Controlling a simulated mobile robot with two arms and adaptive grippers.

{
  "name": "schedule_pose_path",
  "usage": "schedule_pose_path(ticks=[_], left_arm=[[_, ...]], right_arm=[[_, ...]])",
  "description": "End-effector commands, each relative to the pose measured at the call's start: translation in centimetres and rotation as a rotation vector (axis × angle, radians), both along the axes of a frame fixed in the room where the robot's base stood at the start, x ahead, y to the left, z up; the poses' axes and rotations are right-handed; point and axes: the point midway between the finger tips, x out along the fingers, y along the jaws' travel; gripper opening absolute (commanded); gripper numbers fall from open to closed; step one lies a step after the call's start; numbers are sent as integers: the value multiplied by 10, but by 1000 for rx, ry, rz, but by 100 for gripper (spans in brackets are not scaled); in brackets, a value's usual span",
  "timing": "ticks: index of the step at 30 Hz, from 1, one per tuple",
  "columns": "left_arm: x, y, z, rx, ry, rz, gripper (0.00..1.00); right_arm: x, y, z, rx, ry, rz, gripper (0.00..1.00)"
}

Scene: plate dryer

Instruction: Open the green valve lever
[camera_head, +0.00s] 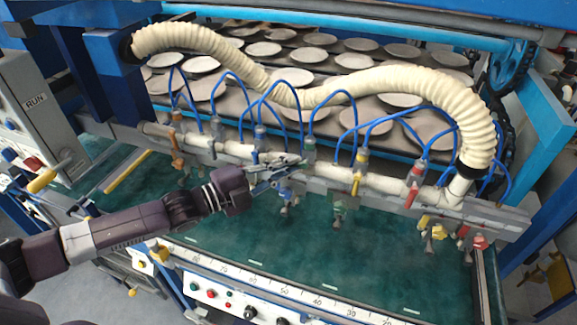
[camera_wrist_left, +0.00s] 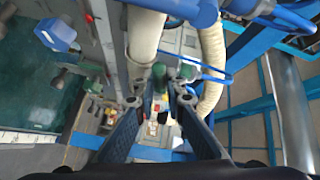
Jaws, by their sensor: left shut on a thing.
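The green valve lever (camera_head: 310,143) stands on the pale pipe that runs across the machine. My left gripper (camera_head: 297,163) reaches in from the left, with its fingertips at this valve. In the left wrist view the green lever (camera_wrist_left: 187,73) shows at the tips of the left gripper (camera_wrist_left: 160,98), which is shut on it. The fingers hide part of the lever, so its exact angle is hard to tell. My right gripper is not in view.
A yellow lever (camera_head: 357,184) and a red lever (camera_head: 411,192) stand further right on the pipe. Blue hoses (camera_head: 345,97) arch above the valves. A thick cream hose (camera_head: 395,84) curves behind them. The green surface (camera_head: 235,235) in front is mostly clear.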

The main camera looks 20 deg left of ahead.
Motion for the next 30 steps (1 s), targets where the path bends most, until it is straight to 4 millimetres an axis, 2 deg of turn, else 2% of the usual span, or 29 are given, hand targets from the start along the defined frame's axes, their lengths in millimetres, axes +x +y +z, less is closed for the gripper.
schedule_pose_path(ticks=[5,11,21,30], left_arm=[[0,0,-5,-37,2,0,0],[0,-1,-13,-148,6,2,0],[0,-6,-24,-456,17,3,0],[0,-13,-29,-741,27,4,0]], right_arm=[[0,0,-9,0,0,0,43],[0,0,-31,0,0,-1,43],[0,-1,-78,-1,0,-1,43],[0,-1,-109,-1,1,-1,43]])
